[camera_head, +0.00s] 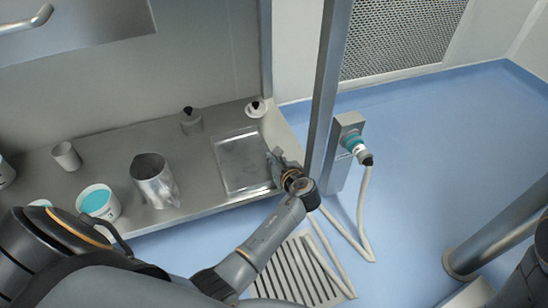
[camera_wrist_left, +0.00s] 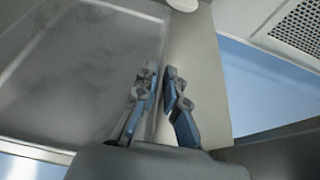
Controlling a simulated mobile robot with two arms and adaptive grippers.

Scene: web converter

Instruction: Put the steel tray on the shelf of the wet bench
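The steel tray (camera_head: 243,160) is a flat, shallow rectangular tray. It lies on the grey metal bench top (camera_head: 205,205) near its right end. My left gripper (camera_head: 277,163) is at the tray's right edge. In the left wrist view the tray (camera_wrist_left: 80,70) fills the left side, and the narrowly spaced fingers (camera_wrist_left: 160,85) stand on either side of its rim, apparently shut on it. Their contact with the rim is partly hidden. The right gripper is not in view.
A metal jug (camera_head: 153,182), a small metal cup (camera_head: 66,156), a tub with teal content (camera_head: 99,203) and two black-topped bottles (camera_head: 190,121) (camera_head: 256,108) stand on the bench. A grey post (camera_head: 326,90) and a hose stand (camera_head: 346,150) rise beside its right end.

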